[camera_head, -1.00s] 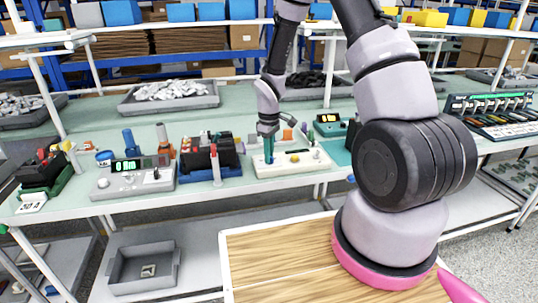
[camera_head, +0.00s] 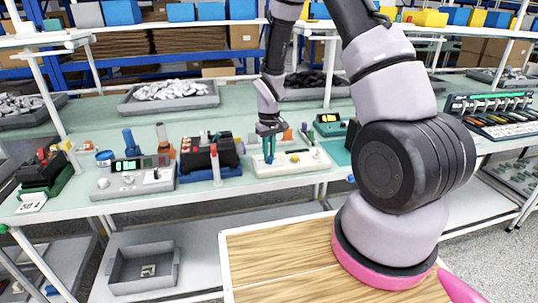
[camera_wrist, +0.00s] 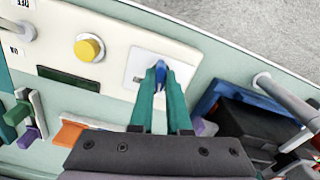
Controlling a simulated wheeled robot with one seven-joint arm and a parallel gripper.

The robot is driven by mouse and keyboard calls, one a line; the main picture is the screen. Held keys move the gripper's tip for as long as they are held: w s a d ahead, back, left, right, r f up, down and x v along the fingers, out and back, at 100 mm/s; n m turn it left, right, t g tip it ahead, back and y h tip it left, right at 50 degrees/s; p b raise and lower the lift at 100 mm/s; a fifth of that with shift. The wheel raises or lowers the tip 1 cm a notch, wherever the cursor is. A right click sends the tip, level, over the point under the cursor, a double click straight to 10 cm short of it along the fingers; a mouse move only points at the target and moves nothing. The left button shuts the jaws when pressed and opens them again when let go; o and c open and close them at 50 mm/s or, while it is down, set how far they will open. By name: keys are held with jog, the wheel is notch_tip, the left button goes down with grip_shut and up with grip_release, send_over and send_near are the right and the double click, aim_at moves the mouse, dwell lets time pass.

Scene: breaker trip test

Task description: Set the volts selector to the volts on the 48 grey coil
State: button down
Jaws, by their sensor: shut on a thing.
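My gripper (camera_head: 269,152) points down at the left end of a cream panel box (camera_head: 290,168). In the wrist view its teal fingers (camera_wrist: 161,82) are closed on a small blue knob (camera_wrist: 160,68), which stands on a white plate (camera_wrist: 140,62) on the box. The fingers hide most of the knob, and any marks around it are too small to read. I cannot make out a grey coil marked 48 or its volts in these frames.
The box also has a yellow button (camera_wrist: 89,47), a dark display (camera_wrist: 69,77) and a switch (camera_wrist: 22,30). A black and red machine (camera_head: 212,155) stands close on the left. A grey meter box (camera_head: 131,180) with a lit display is farther left.

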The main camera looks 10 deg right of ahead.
jog(key=shift+m, duration=1.2)
jog(key=c, duration=0.9)
grip_release()
jog(key=shift+r, duration=0.1)
notch_tip(320, 180, up, 11)
jog(key=shift+f, duration=0.15)
